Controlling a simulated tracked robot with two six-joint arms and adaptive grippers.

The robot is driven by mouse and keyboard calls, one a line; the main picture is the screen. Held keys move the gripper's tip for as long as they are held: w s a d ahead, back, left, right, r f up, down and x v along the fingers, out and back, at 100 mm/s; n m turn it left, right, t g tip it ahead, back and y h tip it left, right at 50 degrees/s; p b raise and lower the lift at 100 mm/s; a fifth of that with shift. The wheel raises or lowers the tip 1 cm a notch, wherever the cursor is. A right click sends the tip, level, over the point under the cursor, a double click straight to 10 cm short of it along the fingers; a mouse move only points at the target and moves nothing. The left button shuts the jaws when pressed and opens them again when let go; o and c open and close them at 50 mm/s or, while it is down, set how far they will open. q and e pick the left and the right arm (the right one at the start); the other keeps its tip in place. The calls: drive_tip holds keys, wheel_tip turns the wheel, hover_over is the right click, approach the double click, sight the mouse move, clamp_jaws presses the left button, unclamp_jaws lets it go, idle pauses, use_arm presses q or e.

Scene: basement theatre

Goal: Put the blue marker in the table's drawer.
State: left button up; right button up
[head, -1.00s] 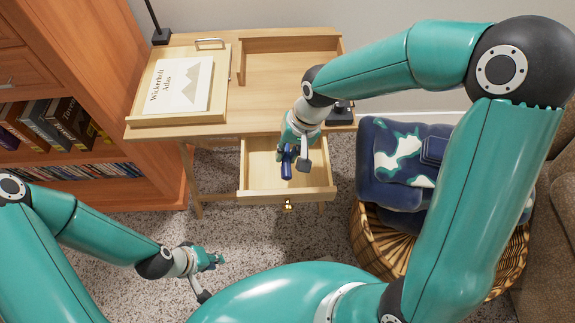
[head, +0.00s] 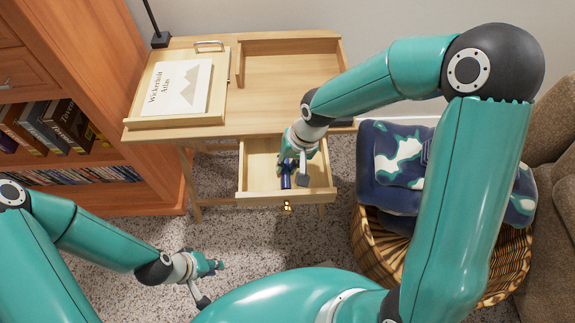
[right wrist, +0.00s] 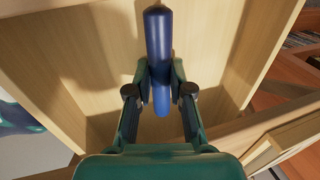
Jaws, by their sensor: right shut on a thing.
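The wooden table (head: 275,80) has its drawer (head: 258,195) pulled open toward me, with a small brass knob (head: 287,206) on its front. My right gripper (head: 294,176) is over the open drawer and shut on the blue marker (head: 286,181). In the right wrist view the blue marker (right wrist: 158,40) stands between the two fingers, with the pale drawer floor and walls around it. I cannot tell whether the marker touches the drawer floor. My left gripper (head: 212,284) hangs low over the carpet at the left, away from the table, and its fingers look spread apart and empty.
A book (head: 177,88) lies on a sloped wooden stand on the table's left. A bookcase (head: 95,60) stands to the left. A wicker basket (head: 375,245) with blue patterned cloth (head: 380,185) stands right of the drawer, near a brown sofa (head: 550,200).

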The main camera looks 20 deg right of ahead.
drive_tip(key=shift+s+f, duration=0.25)
drive_tip(key=shift+f, duration=0.2)
drive_tip(key=shift+s+f, duration=0.2)
drive_tip(key=shift+f, duration=0.25)
clamp_jaws()
drive_tip(key=shift+w+a+f, duration=0.1)
drive_tip(key=shift+a, duration=0.05)
drive_tip(key=o, duration=0.8)
unclamp_jaws()
drive_tip(key=shift+w, duration=0.1)
drive_tip(key=shift+o, duration=0.2)
